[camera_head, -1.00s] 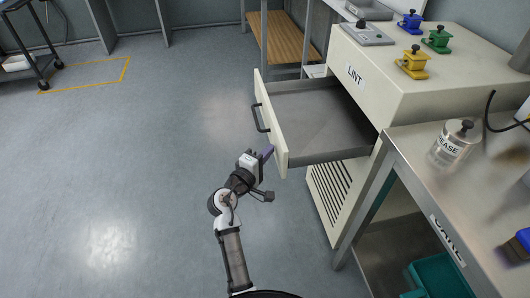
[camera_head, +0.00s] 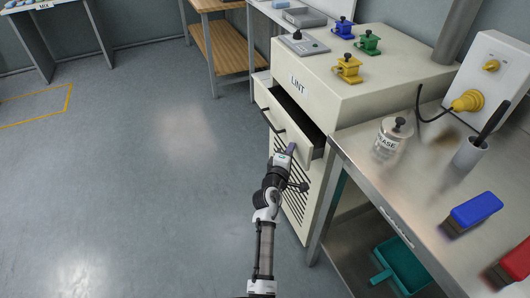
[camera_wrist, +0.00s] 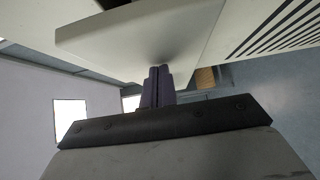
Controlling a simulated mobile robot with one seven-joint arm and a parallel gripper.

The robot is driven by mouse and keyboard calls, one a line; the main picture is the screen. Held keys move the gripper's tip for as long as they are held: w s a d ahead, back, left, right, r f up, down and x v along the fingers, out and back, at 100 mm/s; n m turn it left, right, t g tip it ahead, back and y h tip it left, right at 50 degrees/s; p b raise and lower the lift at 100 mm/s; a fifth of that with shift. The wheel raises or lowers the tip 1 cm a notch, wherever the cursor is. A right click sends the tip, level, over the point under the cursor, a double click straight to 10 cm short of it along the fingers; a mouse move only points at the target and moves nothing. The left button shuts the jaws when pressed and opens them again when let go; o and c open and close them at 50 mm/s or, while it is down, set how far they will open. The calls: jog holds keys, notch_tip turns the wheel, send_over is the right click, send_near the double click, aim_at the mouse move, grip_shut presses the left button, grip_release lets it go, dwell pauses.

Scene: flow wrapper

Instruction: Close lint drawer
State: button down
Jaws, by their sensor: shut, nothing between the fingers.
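The lint drawer (camera_head: 283,128) is in the cream cabinet marked LINT (camera_head: 335,85). It stands partly open, with a narrow dark gap behind its front panel. Its dark handle (camera_head: 272,121) is on the front panel. My gripper (camera_head: 291,147) is at the right part of the drawer front, below and right of the handle. In the wrist view my gripper (camera_wrist: 158,75) is shut and empty, with its fingertips at the pale drawer panel (camera_wrist: 140,38). They look to be touching it, close to its edge.
A steel bench (camera_head: 420,170) stands right of the cabinet, holding a grease jar (camera_head: 392,137), a blue brush (camera_head: 476,211) and a red one (camera_head: 515,264). Blue, green and yellow clamps top the cabinet. Floor at left is clear.

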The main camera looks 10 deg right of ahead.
jog(key=d+p, duration=0.1)
jog(key=d, duration=0.2)
jog(key=w+d, duration=0.1)
jog(key=d, duration=0.2)
jog(key=shift+w+r+p, duration=0.1)
jog(key=shift+w+p, duration=0.1)
jog(key=shift+p, duration=0.2)
jog(key=shift+d, duration=0.2)
